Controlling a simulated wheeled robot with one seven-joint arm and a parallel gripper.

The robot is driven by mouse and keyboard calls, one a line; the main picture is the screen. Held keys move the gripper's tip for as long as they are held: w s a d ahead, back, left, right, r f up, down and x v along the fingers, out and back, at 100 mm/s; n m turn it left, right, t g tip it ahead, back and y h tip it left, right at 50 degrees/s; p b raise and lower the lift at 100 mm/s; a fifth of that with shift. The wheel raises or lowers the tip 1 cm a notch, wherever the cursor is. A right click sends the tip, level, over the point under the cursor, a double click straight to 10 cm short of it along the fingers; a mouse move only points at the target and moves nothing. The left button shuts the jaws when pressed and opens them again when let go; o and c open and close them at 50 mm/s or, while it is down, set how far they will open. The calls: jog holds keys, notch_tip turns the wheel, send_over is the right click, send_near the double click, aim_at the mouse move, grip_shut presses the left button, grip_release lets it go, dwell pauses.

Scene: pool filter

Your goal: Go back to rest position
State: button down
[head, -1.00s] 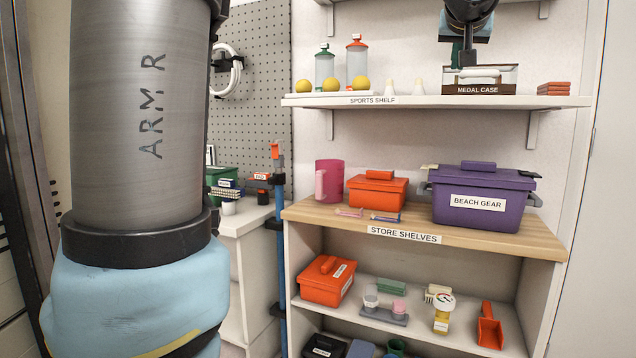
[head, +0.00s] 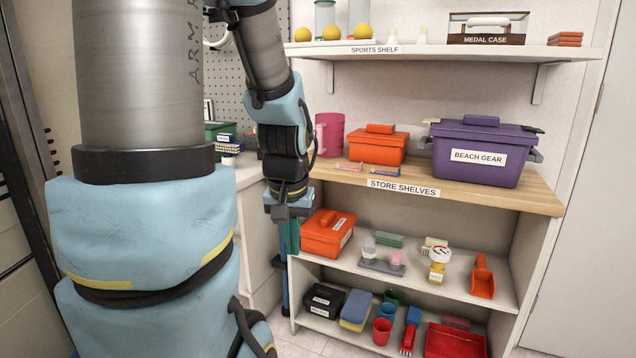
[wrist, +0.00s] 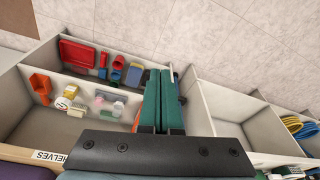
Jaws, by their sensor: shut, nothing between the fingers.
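My gripper (head: 289,240) hangs pointing down in the head view, in front of the left end of the store shelves (head: 545,200). Its green fingers are together, with nothing between them. In the wrist view the shut fingers (wrist: 162,100) point toward the floor, above the shelf unit. My upper arm fills the left of the head view, and my forearm comes down beside the pegboard.
The orange box (head: 328,233) on the middle shelf is close to the right of my gripper. The purple beach gear box (head: 482,150) and pink mug (head: 329,134) stand on the wooden top. The sports shelf (head: 450,53) juts out above. Tiled floor (wrist: 215,35) is clear.

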jog(key=s+a+f, duration=0.2)
jog(key=s, duration=0.1)
jog(key=w+p+v, duration=0.3)
jog(key=p+v, duration=1.3)
jog(key=p, duration=0.1)
jog(key=shift+r+n+g, duration=0.3)
jog(key=shift+r+g, duration=0.1)
jog(key=shift+r, duration=0.2)
jog(key=shift+d, duration=0.1)
